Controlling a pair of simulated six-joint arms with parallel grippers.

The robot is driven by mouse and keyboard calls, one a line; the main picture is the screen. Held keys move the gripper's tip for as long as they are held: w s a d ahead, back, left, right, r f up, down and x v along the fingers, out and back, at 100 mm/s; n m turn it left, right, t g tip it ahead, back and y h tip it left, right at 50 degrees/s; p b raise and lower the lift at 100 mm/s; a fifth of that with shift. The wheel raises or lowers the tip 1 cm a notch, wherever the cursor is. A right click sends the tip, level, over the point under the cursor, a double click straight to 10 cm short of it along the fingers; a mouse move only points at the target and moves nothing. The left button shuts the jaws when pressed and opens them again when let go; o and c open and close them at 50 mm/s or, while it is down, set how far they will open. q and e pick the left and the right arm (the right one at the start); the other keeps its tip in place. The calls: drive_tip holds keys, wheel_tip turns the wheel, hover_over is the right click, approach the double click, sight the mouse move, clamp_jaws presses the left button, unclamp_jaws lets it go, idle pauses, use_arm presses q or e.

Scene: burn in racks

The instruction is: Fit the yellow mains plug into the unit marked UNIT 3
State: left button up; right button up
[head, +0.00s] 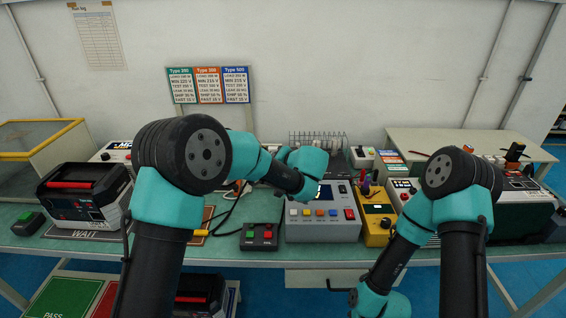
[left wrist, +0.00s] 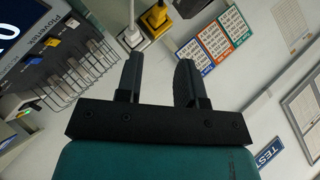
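A yellow plug-like piece (left wrist: 155,18) shows at the top of the left wrist view, beside a white plug-like piece (left wrist: 133,38). Both lie beyond the fingertips. My left gripper (left wrist: 157,70) is open, with its two fingers apart and nothing between them. In the head view its fingers are hidden behind my left arm, near the middle of the bench. My right arm bends down at the lower right, and its gripper is out of view. I cannot read a UNIT 3 mark. One black-and-grey unit with a red handle (head: 85,200) stands at the left.
A grey control box (head: 322,222) and a yellow tester (head: 376,222) stand mid-bench. A small button box (head: 259,237) sits left of them with black cable around. A wire basket (head: 317,140) is behind.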

use_arm(q)
drive_tip(key=x, duration=1.3)
drive_tip(key=shift+w+f, duration=0.2)
drive_tip(key=shift+a, duration=0.1)
clamp_jaws()
